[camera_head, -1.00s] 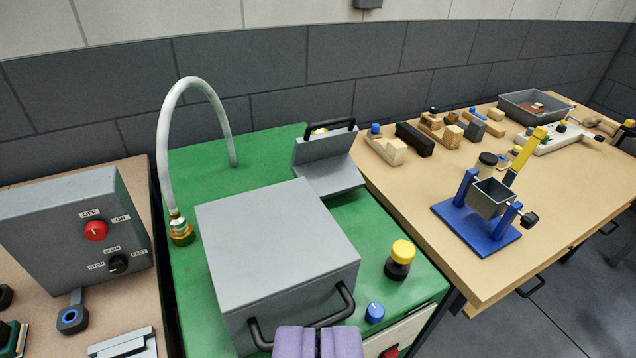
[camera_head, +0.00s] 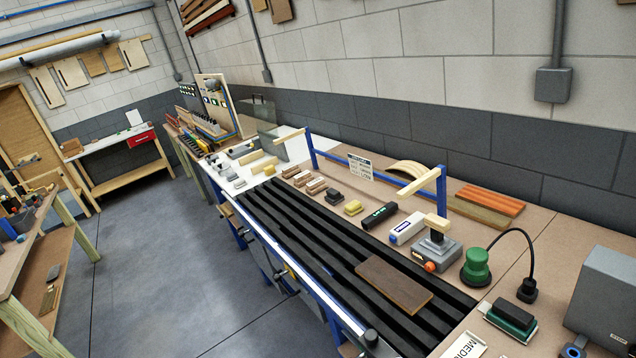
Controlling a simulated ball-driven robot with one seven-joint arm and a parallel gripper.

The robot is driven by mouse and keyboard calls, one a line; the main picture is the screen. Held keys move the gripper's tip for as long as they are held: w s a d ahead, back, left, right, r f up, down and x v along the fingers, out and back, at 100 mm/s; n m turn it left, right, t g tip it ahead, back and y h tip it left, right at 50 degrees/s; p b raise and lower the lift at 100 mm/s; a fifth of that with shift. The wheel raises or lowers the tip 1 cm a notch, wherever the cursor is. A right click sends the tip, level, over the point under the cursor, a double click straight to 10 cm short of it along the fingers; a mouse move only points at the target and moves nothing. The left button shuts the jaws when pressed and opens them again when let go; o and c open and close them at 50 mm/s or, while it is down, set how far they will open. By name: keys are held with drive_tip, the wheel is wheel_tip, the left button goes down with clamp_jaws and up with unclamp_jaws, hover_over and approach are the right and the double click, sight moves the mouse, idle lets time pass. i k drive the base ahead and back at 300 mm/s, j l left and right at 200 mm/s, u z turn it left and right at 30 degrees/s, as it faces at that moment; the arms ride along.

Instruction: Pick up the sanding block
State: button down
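I cannot tell for certain which object is the sanding block. A dark block with a green lower part (camera_head: 512,317) lies on a pale plate at the lower right, beside a white label (camera_head: 466,346) reading "MEDI…", cut off by the frame. My gripper is not in view now.
A long bench with black slats (camera_head: 300,237) carries a brown board (camera_head: 394,285). A grey box (camera_head: 608,290) stands at right. The floor (camera_head: 165,265) at left is clear.

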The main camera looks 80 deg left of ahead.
sight(301, 180)
drive_tip(key=u, duration=2.35)
